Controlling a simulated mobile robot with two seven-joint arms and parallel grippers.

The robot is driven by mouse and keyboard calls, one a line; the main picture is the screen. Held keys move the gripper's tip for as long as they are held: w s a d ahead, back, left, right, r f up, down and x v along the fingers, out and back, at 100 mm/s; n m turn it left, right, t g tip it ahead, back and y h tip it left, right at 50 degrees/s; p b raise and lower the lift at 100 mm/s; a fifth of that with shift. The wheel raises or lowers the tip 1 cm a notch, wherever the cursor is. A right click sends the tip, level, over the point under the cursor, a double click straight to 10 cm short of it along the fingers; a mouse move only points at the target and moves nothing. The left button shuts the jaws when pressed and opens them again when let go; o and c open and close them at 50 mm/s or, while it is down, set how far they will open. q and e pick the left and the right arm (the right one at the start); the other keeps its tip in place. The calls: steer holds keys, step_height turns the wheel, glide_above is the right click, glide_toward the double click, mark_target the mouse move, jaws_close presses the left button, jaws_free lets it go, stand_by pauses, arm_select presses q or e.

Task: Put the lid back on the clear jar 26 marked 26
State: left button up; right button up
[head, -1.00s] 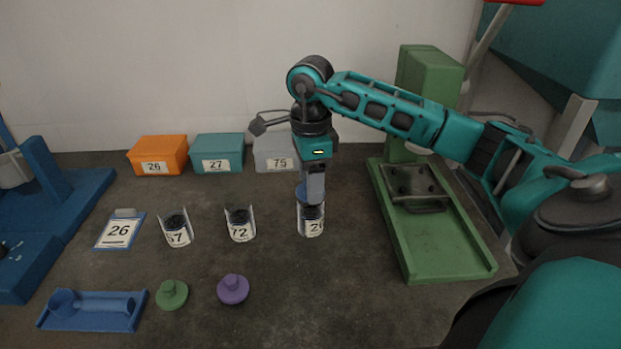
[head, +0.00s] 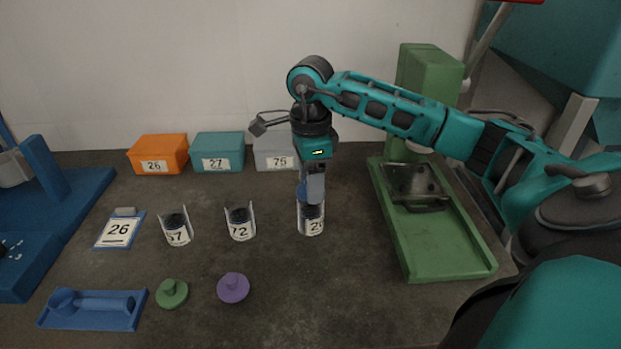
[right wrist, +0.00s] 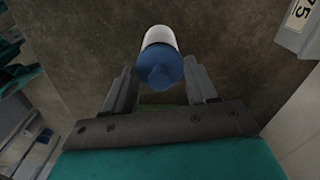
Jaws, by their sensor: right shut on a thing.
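The clear jar marked 26 (head: 311,222) stands upright on the dark table; its label is partly turned, so only part of the number shows. The blue lid (right wrist: 160,67) is at the jar's mouth, and its top also shows in the head view (head: 302,192). My right gripper (head: 314,190) points down over the jar, shut on the blue lid. In the right wrist view the white label side of the jar (right wrist: 160,36) shows beyond the lid. I cannot tell whether the lid is fully seated. My left gripper is not in view.
Open jars 57 (head: 177,235) and 72 (head: 241,230) stand to the left. Green lid (head: 171,294), purple lid (head: 233,288), a blue tray (head: 95,322) and a card marked 26 (head: 118,230) lie nearby. Boxes (head: 218,149) line the back; a green machine (head: 450,250) stands right.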

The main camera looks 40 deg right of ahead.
steer(key=o, duration=1.3)
steer(key=shift+o, duration=0.2)
steer(key=shift+r, duration=0.1)
steer(key=shift+r+p, duration=2.8)
steer(key=shift+r, duration=0.65)
steer(key=shift+c, duration=0.4)
jaws_close()
